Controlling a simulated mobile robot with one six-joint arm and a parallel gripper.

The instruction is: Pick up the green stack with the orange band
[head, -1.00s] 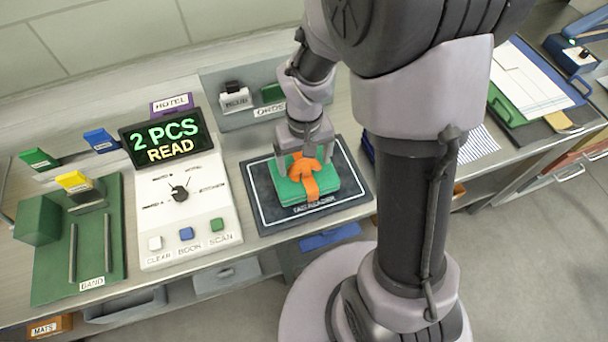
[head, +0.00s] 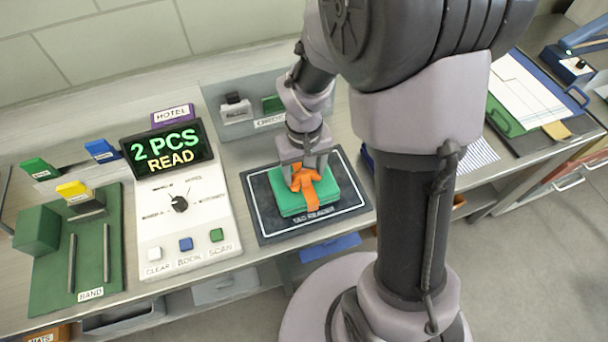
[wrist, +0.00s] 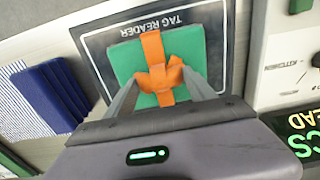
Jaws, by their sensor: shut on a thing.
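The green stack (head: 340,187) with the orange band (head: 312,199) lies on the dark tag reader pad (head: 262,222). The band is tied across it with a raised knot on top. My gripper (head: 305,173) points down over the middle of the stack, with its fingers at the orange knot. In the wrist view the fingers of my gripper (wrist: 158,85) close in on the orange band's knot (wrist: 158,78), above the green stack (wrist: 185,50). The gripper is shut on the band. The stack appears to rest on the pad; I cannot tell any gap.
Left of the pad stands a white console (head: 160,225) with a screen (head: 166,150) reading "2 PCS READ". A green band board (head: 52,275) with posts lies farther left. A grey tray (head: 235,100) is behind the pad.

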